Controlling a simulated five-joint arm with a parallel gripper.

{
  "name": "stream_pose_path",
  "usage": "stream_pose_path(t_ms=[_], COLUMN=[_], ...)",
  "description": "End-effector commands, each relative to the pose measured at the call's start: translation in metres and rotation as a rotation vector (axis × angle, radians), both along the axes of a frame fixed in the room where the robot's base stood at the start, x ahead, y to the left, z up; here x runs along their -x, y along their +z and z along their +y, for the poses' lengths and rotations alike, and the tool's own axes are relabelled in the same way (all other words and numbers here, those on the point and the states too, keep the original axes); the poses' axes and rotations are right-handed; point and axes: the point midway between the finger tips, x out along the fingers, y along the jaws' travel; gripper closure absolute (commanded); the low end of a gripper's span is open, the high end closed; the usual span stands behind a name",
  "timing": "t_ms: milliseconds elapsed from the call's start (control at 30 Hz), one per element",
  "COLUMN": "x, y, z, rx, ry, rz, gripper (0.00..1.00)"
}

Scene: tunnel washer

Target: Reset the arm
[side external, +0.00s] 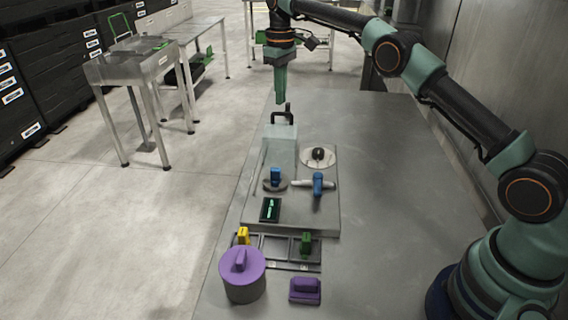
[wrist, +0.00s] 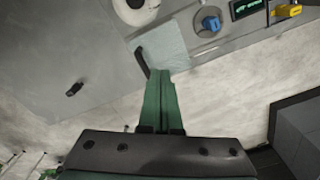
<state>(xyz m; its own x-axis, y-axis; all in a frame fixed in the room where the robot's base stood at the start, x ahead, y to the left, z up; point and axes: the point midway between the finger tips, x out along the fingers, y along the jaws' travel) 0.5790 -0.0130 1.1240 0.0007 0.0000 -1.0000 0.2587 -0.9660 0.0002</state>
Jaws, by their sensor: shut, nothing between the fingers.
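My gripper (side external: 279,101) points down with its green fingers together and nothing between them. In the side view its tips are just above and behind the black handle (side external: 283,118) of a pale box (side external: 280,146). In the wrist view my gripper (wrist: 161,76) overlaps the edge of the pale box (wrist: 165,43), beside the black handle (wrist: 142,62). I cannot tell whether the tips touch the handle, but they look apart from it in the side view.
A panel holds a blue knob (side external: 275,176), a blue T-handle (side external: 318,184), a round dial (side external: 318,156) and a display (side external: 270,209). Nearer are yellow (side external: 243,235) and green (side external: 306,243) pieces, a purple-lidded pot (side external: 242,274) and a purple block (side external: 305,291). The table's right side is clear.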

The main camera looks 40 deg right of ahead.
Motion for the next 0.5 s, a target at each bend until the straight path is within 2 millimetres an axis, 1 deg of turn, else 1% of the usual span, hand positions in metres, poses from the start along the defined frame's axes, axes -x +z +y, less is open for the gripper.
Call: stream_pose_path(t_ms=[100,367,467,500], x=[0.000,0.001,0.002,0.002], y=[0.003,0.003,0.009,0.014], z=[0.001,0.000,0.001,0.001], rx=[0.000,0.000,0.000,0.000], ry=[0.000,0.000,-0.003,-0.006], rz=[0.001,0.001,-0.006,-0.014], gripper=[1.00,1.00,1.00,1.00])
